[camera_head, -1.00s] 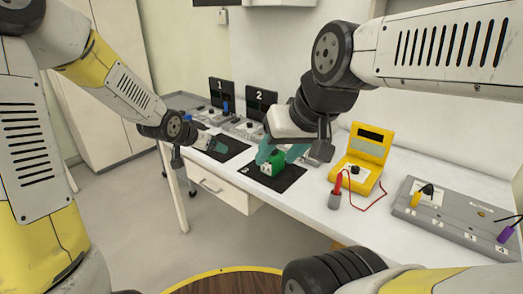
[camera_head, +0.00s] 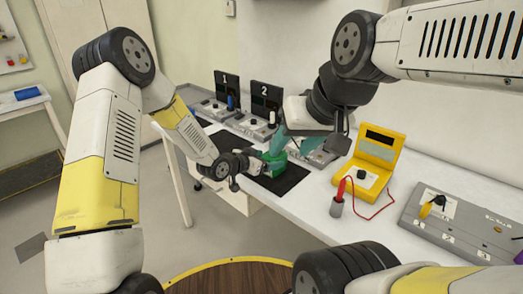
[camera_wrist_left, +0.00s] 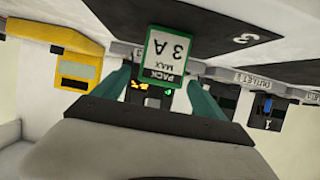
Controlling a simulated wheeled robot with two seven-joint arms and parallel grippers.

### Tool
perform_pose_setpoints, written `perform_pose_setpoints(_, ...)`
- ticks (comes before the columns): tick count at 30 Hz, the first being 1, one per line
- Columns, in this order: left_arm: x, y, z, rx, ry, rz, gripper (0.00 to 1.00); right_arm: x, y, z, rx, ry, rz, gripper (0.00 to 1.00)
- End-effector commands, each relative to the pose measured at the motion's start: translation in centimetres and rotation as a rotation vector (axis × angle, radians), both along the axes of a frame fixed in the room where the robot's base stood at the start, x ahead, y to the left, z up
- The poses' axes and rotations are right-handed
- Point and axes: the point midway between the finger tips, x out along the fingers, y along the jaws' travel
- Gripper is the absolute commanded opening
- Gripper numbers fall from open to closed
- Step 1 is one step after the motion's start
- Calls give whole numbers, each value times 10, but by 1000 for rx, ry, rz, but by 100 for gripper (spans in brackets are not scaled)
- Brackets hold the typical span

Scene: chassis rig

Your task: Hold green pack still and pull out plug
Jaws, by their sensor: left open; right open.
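The green pack (camera_head: 276,158) stands on a black mat on the bench, mostly covered by my grippers in the head view. In the left wrist view the pack (camera_wrist_left: 165,54) shows its label, "PACK MAX 3 A", between my teal fingers. My left gripper (camera_head: 266,165) is open, its fingers on either side of the pack; I cannot tell whether they touch it. My right gripper (camera_head: 290,142) is open and comes down at the pack from above and behind. I cannot make out a plug at the pack; the grippers hide that part.
Outlet stations with dark panels 1 (camera_head: 229,88) and 2 (camera_head: 265,98) stand behind, with a blue and a white piece. A yellow meter (camera_head: 376,157) with a red probe (camera_head: 341,188) and a grey panel (camera_head: 455,225) stand to the right.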

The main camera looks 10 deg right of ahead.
Motion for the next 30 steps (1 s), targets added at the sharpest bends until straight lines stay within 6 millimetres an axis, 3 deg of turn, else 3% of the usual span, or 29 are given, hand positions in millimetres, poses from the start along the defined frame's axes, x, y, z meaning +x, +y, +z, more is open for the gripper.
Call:
perform_pose_setpoints(15, 38, -50, -26, 0, 0, -1, 82, 0, 0, 0, 0, 0, 0, 50)
perform_pose_setpoints(27, 43, -55, -29, -1, 1, 0, 82, 0, 0, 0, 0, 0, 0, 50)
perform_pose_setpoints(30, 43, -55, -29, -1, 1, 0, 64, 0, 0, 0, 0, 0, 0, 50)
